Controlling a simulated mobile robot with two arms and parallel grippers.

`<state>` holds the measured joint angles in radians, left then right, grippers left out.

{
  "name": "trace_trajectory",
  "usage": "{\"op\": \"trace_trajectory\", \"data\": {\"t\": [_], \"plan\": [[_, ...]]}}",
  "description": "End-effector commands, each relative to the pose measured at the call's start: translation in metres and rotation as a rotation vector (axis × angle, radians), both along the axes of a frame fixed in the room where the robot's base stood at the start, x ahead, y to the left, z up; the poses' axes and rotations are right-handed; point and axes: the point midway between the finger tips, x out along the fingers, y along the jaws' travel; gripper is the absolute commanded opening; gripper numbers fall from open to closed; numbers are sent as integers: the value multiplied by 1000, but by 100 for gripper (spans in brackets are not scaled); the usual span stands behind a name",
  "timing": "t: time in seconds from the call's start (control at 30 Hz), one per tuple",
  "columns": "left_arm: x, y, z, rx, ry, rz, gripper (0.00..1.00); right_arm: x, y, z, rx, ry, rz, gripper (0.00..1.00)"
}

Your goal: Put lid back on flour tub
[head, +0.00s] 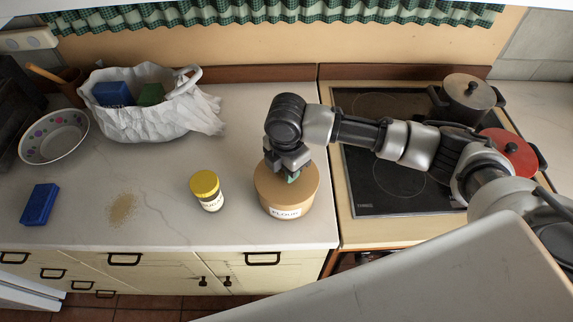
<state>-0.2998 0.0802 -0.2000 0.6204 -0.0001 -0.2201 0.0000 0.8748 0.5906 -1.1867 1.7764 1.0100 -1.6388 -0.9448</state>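The flour tub (286,213) is a tan round tub with a white "FLOUR" label, standing upright on the counter near the front edge. A flat tan disc that looks like its lid (304,187) covers the top; I cannot tell whether it is fully seated. My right gripper (288,175) comes in from the right and points down at the middle of this top. A small green bit shows at its fingertips, and the arm hides whether the fingers are closed on a knob. My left gripper is not in view.
Left of the tub stands a yellow-capped jar (207,190). Further left are spilled crumbs (122,208), a blue block (39,204), a dotted bowl (54,137) and a white bag (150,122). Right is the hob (385,190) with a dark pot (466,98) and red-lidded pot (508,152).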

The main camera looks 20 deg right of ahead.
Motion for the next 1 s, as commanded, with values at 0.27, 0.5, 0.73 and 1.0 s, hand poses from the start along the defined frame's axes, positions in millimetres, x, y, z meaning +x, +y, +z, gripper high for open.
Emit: {"op": "trace_trajectory", "data": {"t": [0.27, 0.5, 0.73, 1.0], "plan": [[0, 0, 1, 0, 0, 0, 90, 0, 0, -1, 0, 0, 0, 7], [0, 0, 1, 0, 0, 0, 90, 0, 0, 0, 0, 0, 0, 7], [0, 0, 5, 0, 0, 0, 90, 0, 0, 0, 1, 0, 0, 7], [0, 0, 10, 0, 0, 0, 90, 0, 0, 0, 1, 0, 0, 7]]}}
